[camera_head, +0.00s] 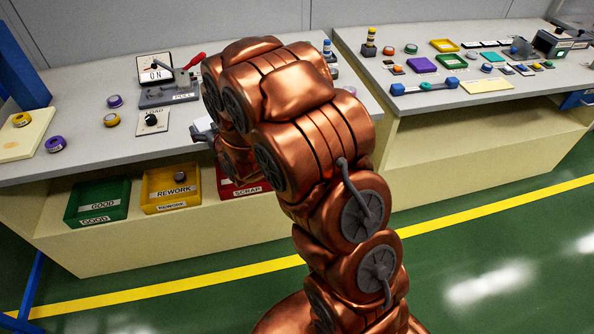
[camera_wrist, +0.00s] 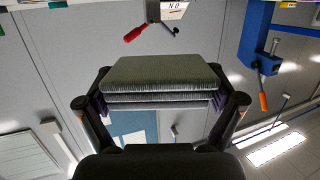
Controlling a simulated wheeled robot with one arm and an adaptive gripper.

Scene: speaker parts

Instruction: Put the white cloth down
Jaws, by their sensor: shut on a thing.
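The white cloth (camera_wrist: 160,75) is a folded, layered pad, looking grey-green in the wrist view. My gripper (camera_wrist: 160,103) is shut on it, with one finger at each side edge. In the head view my gripper (camera_head: 202,135) is mostly hidden behind my copper-coloured arm, above the front part of the left bench (camera_head: 75,115). A small white edge (camera_head: 203,124) shows beside it, likely the cloth. I cannot tell whether the cloth touches the bench.
Green GOOD (camera_head: 98,203), yellow REWORK (camera_head: 172,187) and red SCRAP (camera_head: 240,190) bins sit below the bench top. A second bench (camera_head: 440,105) with small parts stands right.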

